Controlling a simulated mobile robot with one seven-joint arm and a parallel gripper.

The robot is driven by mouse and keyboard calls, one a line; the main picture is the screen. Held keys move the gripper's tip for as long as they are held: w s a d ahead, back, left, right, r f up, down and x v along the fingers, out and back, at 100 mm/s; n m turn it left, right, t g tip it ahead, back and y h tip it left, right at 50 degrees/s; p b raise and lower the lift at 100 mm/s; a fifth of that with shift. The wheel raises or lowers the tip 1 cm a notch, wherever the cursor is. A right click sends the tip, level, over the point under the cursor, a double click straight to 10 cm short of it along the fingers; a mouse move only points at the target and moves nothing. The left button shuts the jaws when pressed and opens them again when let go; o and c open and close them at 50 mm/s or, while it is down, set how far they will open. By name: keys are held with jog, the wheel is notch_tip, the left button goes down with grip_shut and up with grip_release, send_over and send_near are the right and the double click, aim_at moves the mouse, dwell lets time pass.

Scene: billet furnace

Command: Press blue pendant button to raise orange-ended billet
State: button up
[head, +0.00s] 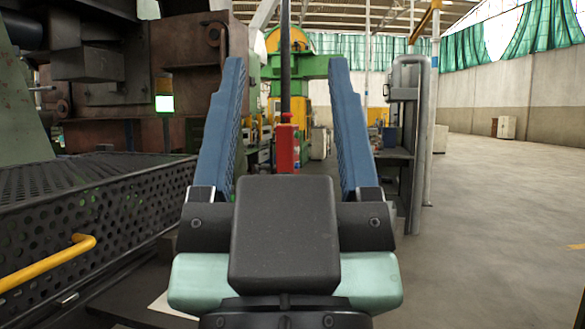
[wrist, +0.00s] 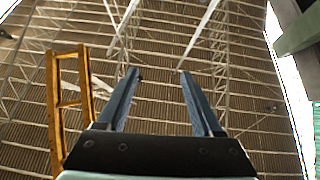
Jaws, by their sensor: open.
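My gripper (head: 287,64) is open in the middle of the head view, its two blue fingers standing wide apart and pointing up in the picture. A red pendant (head: 287,148) hangs on a dark vertical cable and shows between the fingers, beyond the wrist body. Nothing is held, and the pendant appears apart from both fingers. Its lower end is hidden behind my wrist. I cannot make out a blue button on it. No orange-ended billet is distinguishable. In the wrist view my gripper (wrist: 158,73) is open and empty against the roof; the pendant does not show there.
A perforated dark metal guard (head: 85,208) with a yellow handrail (head: 48,264) runs along the left. Rusty heavy machinery (head: 185,45) stands behind it. A grey post (head: 420,130) stands right of the gripper. The concrete floor (head: 490,225) at right is clear.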

grip_shut()
dwell(1.4)
